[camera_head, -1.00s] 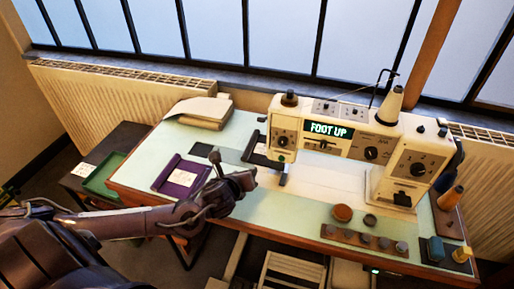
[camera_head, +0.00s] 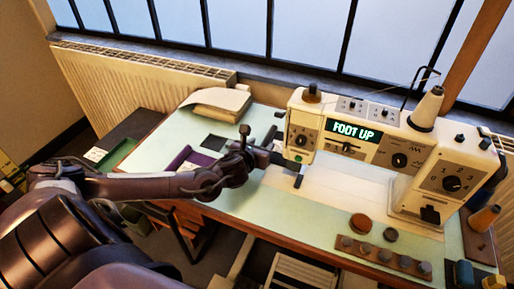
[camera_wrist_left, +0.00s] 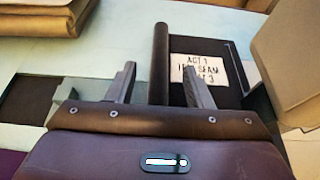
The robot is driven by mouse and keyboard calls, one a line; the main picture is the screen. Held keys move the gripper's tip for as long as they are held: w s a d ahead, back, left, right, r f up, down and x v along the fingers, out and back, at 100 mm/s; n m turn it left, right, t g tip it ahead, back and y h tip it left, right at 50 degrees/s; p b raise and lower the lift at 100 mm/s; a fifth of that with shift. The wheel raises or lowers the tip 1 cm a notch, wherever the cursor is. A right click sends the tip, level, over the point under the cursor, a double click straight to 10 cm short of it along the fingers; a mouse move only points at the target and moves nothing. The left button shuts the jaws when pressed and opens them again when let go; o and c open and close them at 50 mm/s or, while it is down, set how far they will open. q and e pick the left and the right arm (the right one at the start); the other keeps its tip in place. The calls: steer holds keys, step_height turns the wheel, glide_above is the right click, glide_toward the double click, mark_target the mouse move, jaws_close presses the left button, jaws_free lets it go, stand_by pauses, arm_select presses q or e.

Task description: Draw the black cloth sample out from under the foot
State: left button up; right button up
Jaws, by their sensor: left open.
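The black cloth sample (camera_wrist_left: 205,48) lies flat by the sewing machine, with a white label and a thick rolled edge (camera_wrist_left: 160,50) on its left side. In the head view, part of the cloth (camera_head: 264,157) shows beside my gripper; the rest is hidden by the arm and machine. My left gripper (camera_wrist_left: 158,80) is open, its fingers on either side of the rolled edge; whether they touch it I cannot tell. My right gripper is out of view.
A purple cloth (camera_head: 178,160) lies left of my arm, partly hidden. A dark square (camera_head: 214,142) and a folded tan stack (camera_head: 217,101) lie on the table behind. A spool rack (camera_head: 383,256) stands at the front right. The pale front middle is clear.

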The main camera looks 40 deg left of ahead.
mark_target(266, 140)
arm_select(q)
steer(key=x, duration=0.4)
steer(key=shift+r, duration=0.1)
steer(key=shift+w+f, duration=0.2)
steer(key=shift+w, duration=0.15)
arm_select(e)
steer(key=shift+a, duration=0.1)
